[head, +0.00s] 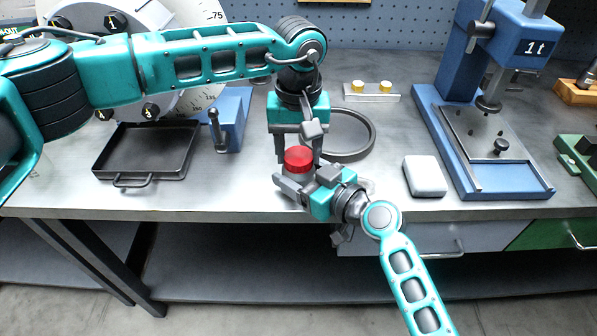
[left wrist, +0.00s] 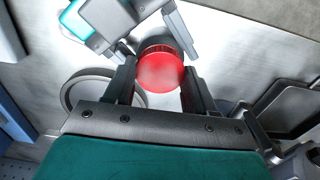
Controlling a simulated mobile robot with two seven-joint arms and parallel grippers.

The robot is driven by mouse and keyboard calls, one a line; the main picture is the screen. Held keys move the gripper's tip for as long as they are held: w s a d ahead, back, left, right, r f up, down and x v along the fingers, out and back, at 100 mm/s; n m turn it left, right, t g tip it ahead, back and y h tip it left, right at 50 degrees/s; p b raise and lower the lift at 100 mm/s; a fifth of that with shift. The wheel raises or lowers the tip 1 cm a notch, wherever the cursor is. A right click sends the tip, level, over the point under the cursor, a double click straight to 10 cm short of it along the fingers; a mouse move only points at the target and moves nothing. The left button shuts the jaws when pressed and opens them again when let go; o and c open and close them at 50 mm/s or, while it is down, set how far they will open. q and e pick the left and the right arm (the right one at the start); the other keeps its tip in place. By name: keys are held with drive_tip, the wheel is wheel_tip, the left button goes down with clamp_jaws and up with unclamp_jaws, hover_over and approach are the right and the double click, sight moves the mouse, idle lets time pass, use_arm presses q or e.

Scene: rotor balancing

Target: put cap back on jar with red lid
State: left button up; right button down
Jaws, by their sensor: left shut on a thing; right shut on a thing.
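The red lid (head: 299,158) is at the front of the bench, held between the fingers of my left gripper (head: 297,155), which points down from above. In the left wrist view the lid (left wrist: 160,70) sits between the two fingertips (left wrist: 158,82). My right gripper (head: 305,184) reaches in from the lower right, its fingers shut around the jar just below the lid. The jar is mostly hidden by the lid and fingers. I cannot tell whether the lid is seated on the jar's rim. The right gripper also shows at the top of the left wrist view (left wrist: 130,25).
A dark ring (head: 372,140) lies just behind the grippers. A black tray (head: 145,172) is at left, beside a blue block with a lever (head: 233,118). A white block (head: 425,176) and a blue press (head: 470,110) stand at right. The bench's front edge is close.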

use_arm(q)
drive_tip(key=o, duration=1.2)
drive_tip(key=shift+o, duration=0.2)
wheel_tip(320, 180, up, 12)
use_arm(e)
unclamp_jaws()
drive_tip(key=shift+d, duration=0.1)
use_arm(q)
drive_tip(key=shift+f+b, duration=0.65)
drive_tip(key=shift+f, duration=0.05)
use_arm(e)
drive_tip(key=shift+v, duration=6.4)
